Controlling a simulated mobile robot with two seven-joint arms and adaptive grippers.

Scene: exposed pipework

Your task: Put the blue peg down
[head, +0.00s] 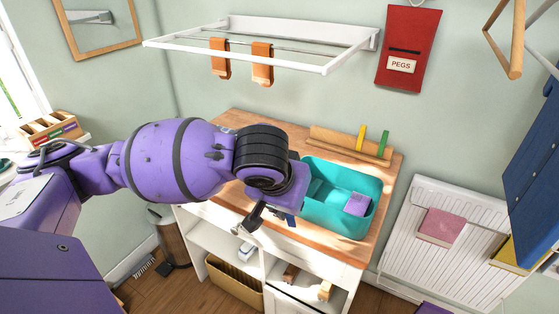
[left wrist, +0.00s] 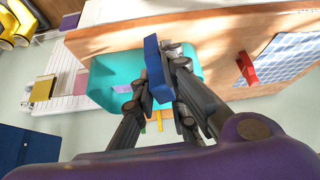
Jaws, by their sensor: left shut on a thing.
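The blue peg (left wrist: 157,70) is a long blue block between the fingers of my left gripper (left wrist: 160,85) in the left wrist view. My left gripper (head: 268,215) is shut on it. In the head view the gripper is at the front left of the teal basin (head: 318,222), by the counter's front edge, and a small part of the blue peg (head: 286,217) shows beside it. In the left wrist view the basin (left wrist: 103,75) lies behind the fingers. I cannot tell the peg's height above the counter. My right gripper is not in view.
A yellow peg (head: 362,138) and a green peg (head: 382,144) stand in a wooden rail (head: 340,143) behind the basin. A lilac block (head: 357,204) is in the basin. A red peg (left wrist: 246,68) and a checked cloth (left wrist: 290,56) lie on the wooden counter (left wrist: 222,48).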

